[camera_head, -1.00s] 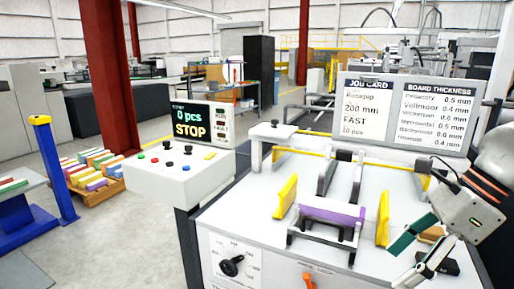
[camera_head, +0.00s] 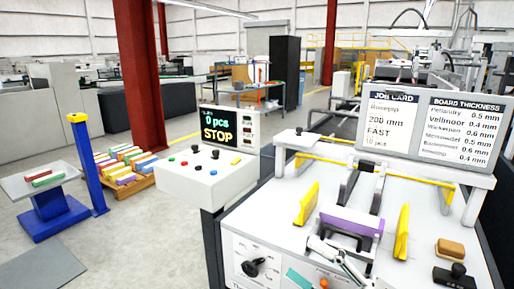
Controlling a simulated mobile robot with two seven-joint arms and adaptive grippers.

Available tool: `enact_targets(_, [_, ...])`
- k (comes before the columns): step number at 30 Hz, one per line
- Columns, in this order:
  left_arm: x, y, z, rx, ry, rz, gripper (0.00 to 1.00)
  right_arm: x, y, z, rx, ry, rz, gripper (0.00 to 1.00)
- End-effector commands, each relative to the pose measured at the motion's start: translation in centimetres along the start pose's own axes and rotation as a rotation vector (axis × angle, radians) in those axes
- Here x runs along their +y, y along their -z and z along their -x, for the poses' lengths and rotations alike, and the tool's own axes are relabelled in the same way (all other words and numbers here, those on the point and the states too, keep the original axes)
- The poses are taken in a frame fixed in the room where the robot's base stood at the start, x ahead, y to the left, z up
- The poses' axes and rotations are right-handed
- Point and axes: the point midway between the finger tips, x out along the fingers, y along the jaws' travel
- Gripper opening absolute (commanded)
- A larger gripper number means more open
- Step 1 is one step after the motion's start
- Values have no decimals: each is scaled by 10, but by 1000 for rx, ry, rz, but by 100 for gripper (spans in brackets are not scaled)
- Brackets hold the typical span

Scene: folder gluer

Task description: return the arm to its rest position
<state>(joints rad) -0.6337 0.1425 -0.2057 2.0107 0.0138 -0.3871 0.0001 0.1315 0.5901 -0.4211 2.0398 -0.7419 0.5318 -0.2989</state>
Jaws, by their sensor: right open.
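My right gripper (camera_head: 309,262) shows at the bottom of the head view, low in front of the folder gluer's work table (camera_head: 283,215). Its metal finger links and one teal finger pad are visible, and its body and arm are mostly cut off by the frame's lower edge. It is open, with nothing seen between the fingers. It overlaps the front edge of the table in the picture; I cannot tell whether it touches. A purple-fronted carton stack (camera_head: 351,222) stands between two yellow guides (camera_head: 306,204) just behind it. My left gripper is not in view.
A control panel (camera_head: 211,172) reading STOP stands left of the table. A job card board (camera_head: 432,128) is at the back right. A tan block (camera_head: 450,248) and a black-knobbed item (camera_head: 456,276) lie at the right. A pallet of coloured cartons (camera_head: 130,177) and a blue post (camera_head: 88,165) are left.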

Motion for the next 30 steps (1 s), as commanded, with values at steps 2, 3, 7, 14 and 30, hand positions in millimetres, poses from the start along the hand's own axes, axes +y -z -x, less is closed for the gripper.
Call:
enact_targets(2, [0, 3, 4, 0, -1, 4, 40, -22, -17, 16, -165, -21, -164, 62])
enact_targets(3, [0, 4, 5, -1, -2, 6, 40, -36, -26, 28, -250, -27, -245, 62])
enact_targets(7, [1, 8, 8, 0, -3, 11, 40, -95, -45, 78, -534, -27, -513, 62])
enact_targets(14, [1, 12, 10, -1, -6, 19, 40, -208, -21, 188, -982, 22, -924, 62])
enact_targets(30, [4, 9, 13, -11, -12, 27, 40, -298, 63, 291, -1360, 97, -1264, 62])
